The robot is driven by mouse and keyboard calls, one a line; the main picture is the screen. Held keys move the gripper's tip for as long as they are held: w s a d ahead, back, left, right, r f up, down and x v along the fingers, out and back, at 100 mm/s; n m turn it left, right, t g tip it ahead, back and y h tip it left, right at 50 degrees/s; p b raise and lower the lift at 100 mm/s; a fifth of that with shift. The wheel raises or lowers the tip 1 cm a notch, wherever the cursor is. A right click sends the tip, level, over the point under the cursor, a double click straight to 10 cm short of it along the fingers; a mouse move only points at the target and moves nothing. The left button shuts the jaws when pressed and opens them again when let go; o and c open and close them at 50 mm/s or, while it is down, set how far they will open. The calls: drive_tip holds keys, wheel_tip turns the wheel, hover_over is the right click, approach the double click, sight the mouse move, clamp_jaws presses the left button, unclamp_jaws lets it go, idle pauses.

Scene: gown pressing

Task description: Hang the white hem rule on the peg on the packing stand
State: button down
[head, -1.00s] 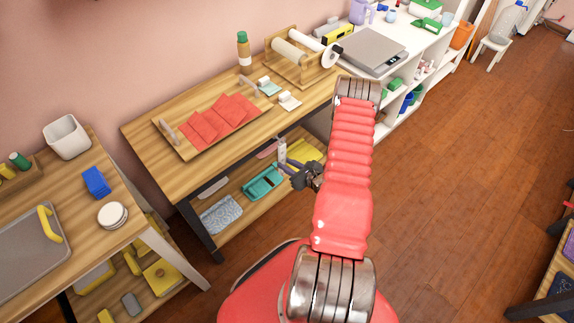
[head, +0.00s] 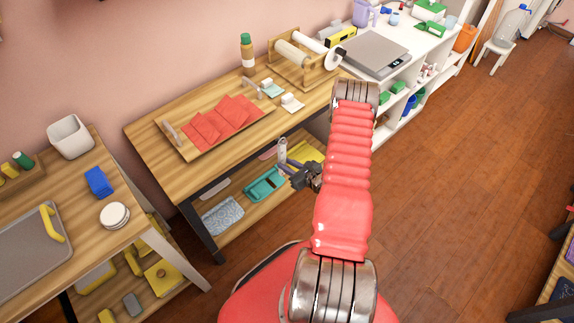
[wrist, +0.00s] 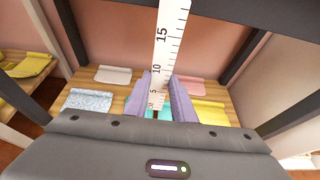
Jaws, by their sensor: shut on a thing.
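The white hem rule (wrist: 171,45) has black scale marks and numbers. In the wrist view it runs from between the two purple fingers of my gripper (wrist: 162,95) up past the top edge. My gripper is shut on its low-numbered end. In the head view my gripper (head: 304,176) is small and dark, in front of the wooden table's lower shelf. A pale upright piece of the rule (head: 282,149) shows beside it. I cannot make out the peg or tell which piece is the packing stand.
The wooden table (head: 150,132) carries a tray of red cloths (head: 222,119) and a roll holder (head: 322,72). Its lower shelf holds a teal tray (head: 265,185) and folded cloths. A side table (head: 75,235) stands left. Open floor (head: 460,200) lies right.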

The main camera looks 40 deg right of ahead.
drive_tip(key=shift+f, duration=0.5)
idle(0.4)
drive_tip(key=c, duration=1.4)
unclamp_jaws()
drive_tip(key=v, duration=1.3)
drive_tip(key=shift+s, duration=0.35)
drive_tip(key=shift+a, duration=0.1)
